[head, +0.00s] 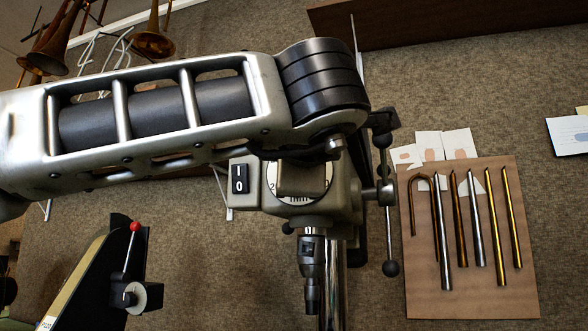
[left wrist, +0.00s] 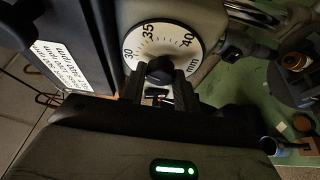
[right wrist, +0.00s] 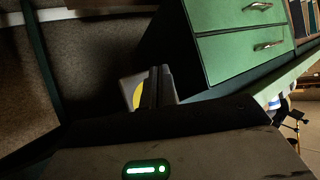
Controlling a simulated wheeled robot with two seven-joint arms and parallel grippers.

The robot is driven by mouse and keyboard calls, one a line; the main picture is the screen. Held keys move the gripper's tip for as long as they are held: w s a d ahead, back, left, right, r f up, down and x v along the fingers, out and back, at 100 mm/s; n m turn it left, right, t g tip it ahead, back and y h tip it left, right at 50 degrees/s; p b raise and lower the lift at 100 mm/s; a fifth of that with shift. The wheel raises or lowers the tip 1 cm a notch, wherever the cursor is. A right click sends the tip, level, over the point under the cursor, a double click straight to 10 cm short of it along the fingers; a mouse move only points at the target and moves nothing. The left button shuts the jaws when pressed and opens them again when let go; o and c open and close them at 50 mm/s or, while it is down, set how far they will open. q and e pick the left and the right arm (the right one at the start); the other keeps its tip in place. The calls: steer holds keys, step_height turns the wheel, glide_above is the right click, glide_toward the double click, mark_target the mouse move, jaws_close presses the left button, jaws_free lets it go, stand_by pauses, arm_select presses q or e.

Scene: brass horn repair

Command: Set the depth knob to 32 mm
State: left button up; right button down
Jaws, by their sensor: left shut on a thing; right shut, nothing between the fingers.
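The depth dial (left wrist: 150,45) is a white disc on the drill press (head: 250,185), marked 30, 35, 40 and mm in the left wrist view. The dark depth knob (left wrist: 160,70) sits at its middle. My left gripper (left wrist: 160,92) is shut on the knob, a finger on each side. I cannot make out a pointer or an exact setting. In the head view my left arm covers much of the press head, and only the lower part of the dial (head: 300,197) shows. My right gripper (right wrist: 158,88) is shut and empty, away from the press; the head view does not show it.
An I/0 switch (head: 239,179) is left of the dial, and a ball-ended feed lever (head: 390,230) is right of it. A board with several metal tubes (head: 470,295) lies at right. Green drawers (right wrist: 240,50) stand beyond my right gripper, near a yellow disc (right wrist: 137,95).

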arm_select(q)
steer(key=shift+m, duration=0.4)
arm_select(e)
steer(key=shift+f, duration=0.15)
arm_select(q)
steer(key=o, duration=1)
steer(key=shift+c, duration=0.2)
arm_select(e)
steer(key=shift+s, duration=0.1)
